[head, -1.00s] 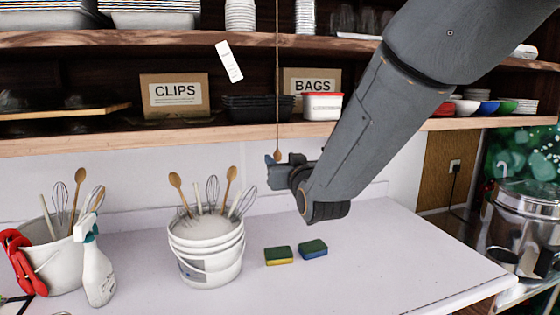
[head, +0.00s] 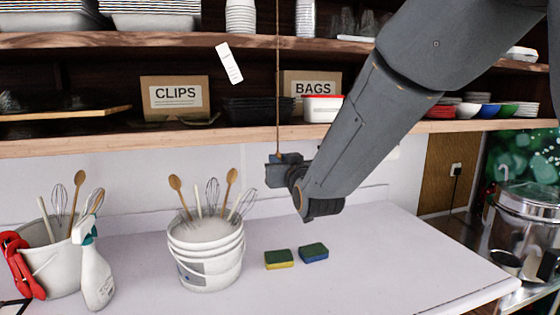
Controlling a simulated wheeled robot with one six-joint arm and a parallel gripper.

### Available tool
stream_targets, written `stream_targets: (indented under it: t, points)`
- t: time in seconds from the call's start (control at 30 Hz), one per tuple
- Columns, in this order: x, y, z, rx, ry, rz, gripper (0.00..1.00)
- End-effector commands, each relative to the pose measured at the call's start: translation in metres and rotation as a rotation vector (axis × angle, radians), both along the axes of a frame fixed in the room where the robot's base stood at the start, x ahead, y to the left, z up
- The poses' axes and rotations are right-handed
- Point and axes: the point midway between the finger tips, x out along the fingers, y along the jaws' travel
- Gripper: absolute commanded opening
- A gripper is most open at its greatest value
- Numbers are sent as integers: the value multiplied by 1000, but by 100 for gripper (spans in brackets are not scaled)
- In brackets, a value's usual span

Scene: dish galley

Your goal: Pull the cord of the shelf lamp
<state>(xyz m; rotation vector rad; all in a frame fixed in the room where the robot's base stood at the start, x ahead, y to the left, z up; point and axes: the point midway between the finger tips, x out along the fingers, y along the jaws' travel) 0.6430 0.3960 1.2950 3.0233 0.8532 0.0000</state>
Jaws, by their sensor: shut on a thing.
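The lamp cord (head: 278,85) is a thin brown line that hangs straight down in front of the shelves in the head view. It ends in a small wooden knob at my gripper (head: 274,168), just below the edge of the lower shelf. My gripper is shut on the cord's knob, which is mostly hidden by the jaws. The lamp itself is not in view.
The lower shelf (head: 120,140) holds a CLIPS box (head: 174,98), a BAGS box (head: 311,82) and black trays (head: 258,110). A white bucket of utensils (head: 206,262), a spray bottle (head: 96,275) and two sponges (head: 278,259) stand below on the counter. The counter's right side is clear.

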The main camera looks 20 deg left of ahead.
Motion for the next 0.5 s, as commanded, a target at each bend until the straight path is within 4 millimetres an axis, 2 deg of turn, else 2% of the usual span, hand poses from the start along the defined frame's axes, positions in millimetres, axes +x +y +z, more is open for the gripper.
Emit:
stream_targets:
  t: [0.5]
  points:
    - [0,-1,-15,-1,1,-1,5]
